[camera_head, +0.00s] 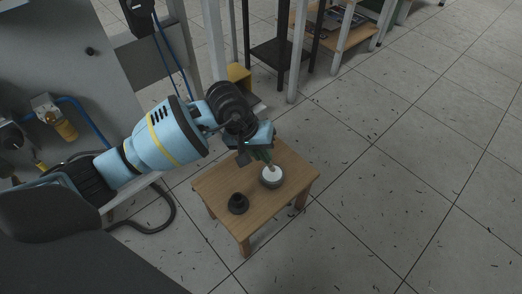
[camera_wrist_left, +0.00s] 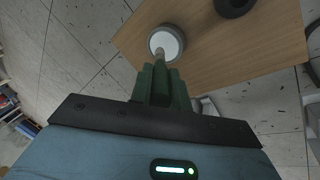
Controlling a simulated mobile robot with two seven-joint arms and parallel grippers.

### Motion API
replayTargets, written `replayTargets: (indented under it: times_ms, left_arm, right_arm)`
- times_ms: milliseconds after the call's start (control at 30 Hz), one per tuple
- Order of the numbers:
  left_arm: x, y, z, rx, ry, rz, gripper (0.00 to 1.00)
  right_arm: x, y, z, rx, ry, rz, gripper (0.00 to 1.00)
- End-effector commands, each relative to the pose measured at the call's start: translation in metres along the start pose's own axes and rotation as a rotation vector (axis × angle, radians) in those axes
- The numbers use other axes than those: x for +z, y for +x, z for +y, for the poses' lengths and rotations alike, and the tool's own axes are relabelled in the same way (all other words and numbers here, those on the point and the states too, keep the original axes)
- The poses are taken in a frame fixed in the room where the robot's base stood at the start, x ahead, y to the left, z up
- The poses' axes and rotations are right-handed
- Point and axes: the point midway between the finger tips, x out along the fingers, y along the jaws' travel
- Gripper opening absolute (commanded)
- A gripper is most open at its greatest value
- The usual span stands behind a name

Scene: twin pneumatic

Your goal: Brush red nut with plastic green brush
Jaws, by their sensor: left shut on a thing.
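My left gripper (camera_head: 262,155) is above the small wooden table and shut on the green brush. The brush (camera_wrist_left: 160,72) points away from the gripper in the left wrist view. Its pale tip is over or in a round container with a white inside (camera_head: 271,182), which also shows in the left wrist view (camera_wrist_left: 174,35). I cannot tell whether the tip touches the white surface. No red nut can be made out in either view. My right gripper is not in view.
The wooden table (camera_head: 222,183) also bears a black round object (camera_head: 238,204) to the left of the container. Machinery with blue hoses (camera_head: 70,105) stands at the left. A shelf frame (camera_head: 280,50) stands behind. The tiled floor (camera_head: 410,170) at right is open, with scattered dark shavings.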

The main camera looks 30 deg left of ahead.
Motion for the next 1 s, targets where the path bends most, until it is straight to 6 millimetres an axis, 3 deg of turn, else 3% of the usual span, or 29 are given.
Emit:
replayTargets:
  times_ms: [1000]
  left_arm:
    - [0.0008, 0.0062, -0.0022, -0.001, 0.0, 0.0, 0.0]
  right_arm:
    - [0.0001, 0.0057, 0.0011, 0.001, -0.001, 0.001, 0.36]
